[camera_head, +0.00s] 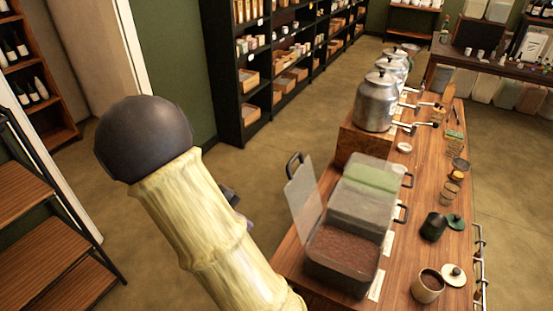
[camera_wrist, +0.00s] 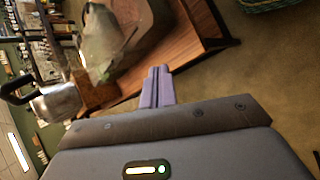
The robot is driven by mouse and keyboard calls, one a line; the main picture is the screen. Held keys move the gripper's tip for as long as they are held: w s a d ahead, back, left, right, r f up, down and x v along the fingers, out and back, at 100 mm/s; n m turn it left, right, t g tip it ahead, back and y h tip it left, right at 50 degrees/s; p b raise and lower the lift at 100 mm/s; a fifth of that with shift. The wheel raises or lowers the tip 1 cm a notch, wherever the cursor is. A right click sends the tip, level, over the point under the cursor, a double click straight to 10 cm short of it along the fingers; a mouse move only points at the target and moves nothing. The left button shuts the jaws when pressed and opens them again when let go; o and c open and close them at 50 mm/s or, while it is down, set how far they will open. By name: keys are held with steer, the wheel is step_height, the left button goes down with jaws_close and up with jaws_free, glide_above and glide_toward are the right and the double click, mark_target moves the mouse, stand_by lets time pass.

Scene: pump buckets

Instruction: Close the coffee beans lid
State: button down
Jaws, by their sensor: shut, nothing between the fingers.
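The coffee beans bin (camera_head: 343,258) is a clear-grey box on the wooden table, filled with brown beans. Its lid (camera_head: 303,203) is open, standing up and tilted to the left, with a black handle at its top. A greyish translucent shape, seemingly the lid, shows in the wrist view (camera_wrist: 105,45). My gripper (camera_wrist: 158,72) is shut and empty, its purple fingers together. It is left of the bin and apart from the lid in the head view, mostly hidden behind my arm.
Behind the beans stand a grey closed bin (camera_head: 357,205) and one with green contents (camera_head: 371,176). Metal pump buckets (camera_head: 376,103) stand at the back. A mug (camera_head: 428,286) and a dark green canister (camera_head: 433,227) are at the right. The floor left of the table is free.

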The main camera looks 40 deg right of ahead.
steer(key=w+d+r+m+g+h, duration=0.1)
steer(key=w+r+m+g+h, duration=0.1)
steer(key=w+r+h, duration=0.7)
steer(key=shift+d+r+m+h+p, duration=0.35)
steer(key=shift+r+h, duration=0.35)
steer(key=shift+r, duration=0.25)
steer(key=s+a+p+x, duration=0.1)
steer(key=p+x, duration=0.3)
steer(key=x, duration=0.9)
steer(key=shift+s+p, duration=0.4)
steer(key=shift+s, duration=0.5)
steer(key=shift+w+a+r, duration=0.1)
steer(key=shift+r, duration=0.05)
